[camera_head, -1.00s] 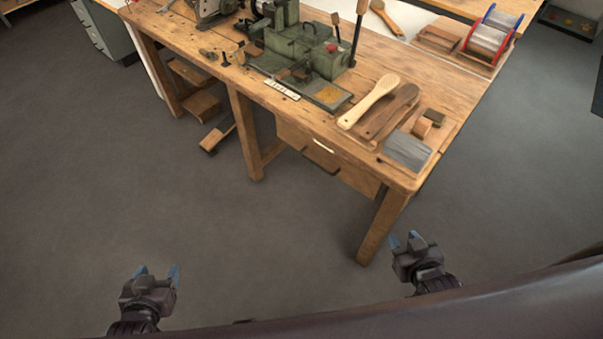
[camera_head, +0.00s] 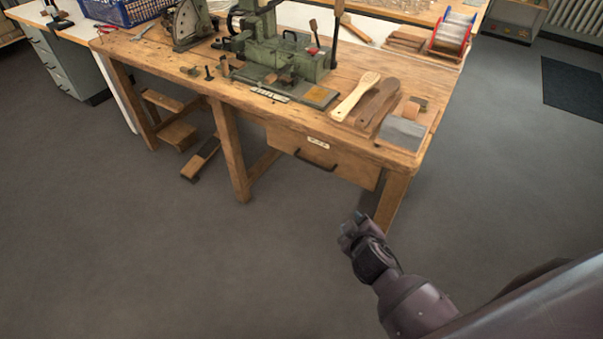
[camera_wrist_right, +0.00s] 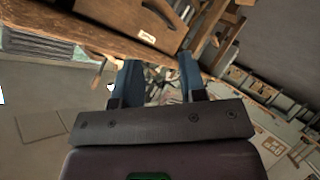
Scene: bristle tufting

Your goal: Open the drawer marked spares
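The wooden drawer (camera_head: 345,168) sits under the right part of the workbench top and looks shut. It has a dark bar handle (camera_head: 314,161) and a small pale label (camera_head: 318,142), whose writing is too small to read. The right wrist view also shows the drawer front (camera_wrist_right: 112,16) and label (camera_wrist_right: 147,37), at the top left. My right gripper (camera_head: 352,226) is in front of the bench, lower than the drawer and apart from it. In the right wrist view its two blue fingers (camera_wrist_right: 160,82) are spread with nothing between them. My left gripper is out of view.
The workbench (camera_head: 170,62) carries a green machine (camera_head: 285,58), a pale wooden paddle (camera_head: 355,97), a darker one (camera_head: 378,104) and a grey block (camera_head: 403,133). A bench leg (camera_head: 391,202) stands right of the drawer. The floor (camera_head: 150,260) in front is clear.

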